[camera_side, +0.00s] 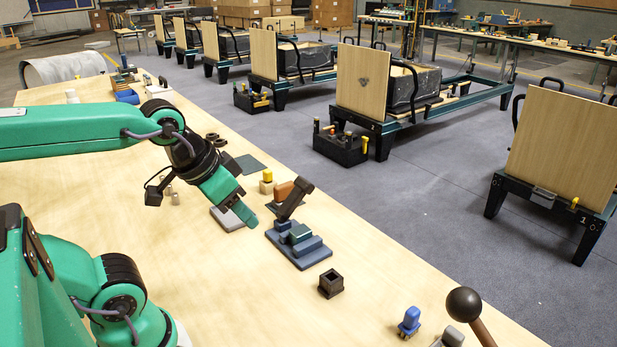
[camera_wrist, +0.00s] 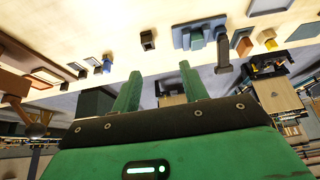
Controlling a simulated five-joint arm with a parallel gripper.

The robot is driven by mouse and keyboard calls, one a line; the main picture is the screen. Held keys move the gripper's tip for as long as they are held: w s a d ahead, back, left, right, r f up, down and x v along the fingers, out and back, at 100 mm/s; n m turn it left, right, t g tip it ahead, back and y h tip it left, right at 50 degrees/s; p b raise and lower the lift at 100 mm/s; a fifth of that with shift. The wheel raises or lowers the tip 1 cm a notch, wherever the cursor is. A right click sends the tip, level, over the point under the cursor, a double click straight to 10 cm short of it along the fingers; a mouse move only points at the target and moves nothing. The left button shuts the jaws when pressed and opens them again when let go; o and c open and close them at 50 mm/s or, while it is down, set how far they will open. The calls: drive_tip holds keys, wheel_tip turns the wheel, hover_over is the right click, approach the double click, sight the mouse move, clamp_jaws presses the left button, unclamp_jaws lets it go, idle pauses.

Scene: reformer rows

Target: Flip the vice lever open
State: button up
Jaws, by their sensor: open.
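The vice (camera_side: 312,252) is a blue-grey stepped block on the wooden table, with a green-grey piece on it. Its dark lever (camera_side: 292,203) stands tilted, leaning up and to the right. In the wrist view, the vice (camera_wrist: 182,38) is at the top, with the dark lever (camera_wrist: 222,55) on its right side. My gripper (camera_side: 244,214) is left of the vice and lever in the side view, apart from both. In the wrist view its two green fingers (camera_wrist: 157,80) are spread, with nothing between them.
A dark square socket (camera_side: 331,283) is in front of the vice. A blue-topped piece (camera_side: 409,322) and a dark ball-topped handle (camera_side: 464,304) are nearer the camera. A yellow-topped block (camera_side: 266,182) and a grey plate (camera_side: 228,217) lie close by.

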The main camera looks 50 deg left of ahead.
drive_tip(key=shift+w+r, duration=0.1)
drive_tip(key=c, duration=0.7)
drive_tip(key=shift+w+r, duration=0.15)
clamp_jaws()
drive_tip(key=w+a+r+g, duration=0.15)
drive_tip(key=w+a, duration=0.25)
drive_tip(key=w, duration=0.5)
drive_tip(key=w+a+r+g, duration=0.1)
drive_tip(key=w+a+r, duration=0.2)
drive_tip(key=w, duration=0.6)
drive_tip(key=w+a+f+g, duration=0.1)
drive_tip(key=w+a+f, duration=0.8)
drive_tip(key=w+a, duration=0.3)
drive_tip(key=shift+w+y, duration=0.3)
drive_tip(key=shift+w, duration=0.95)
drive_tip(key=shift+g, duration=0.25)
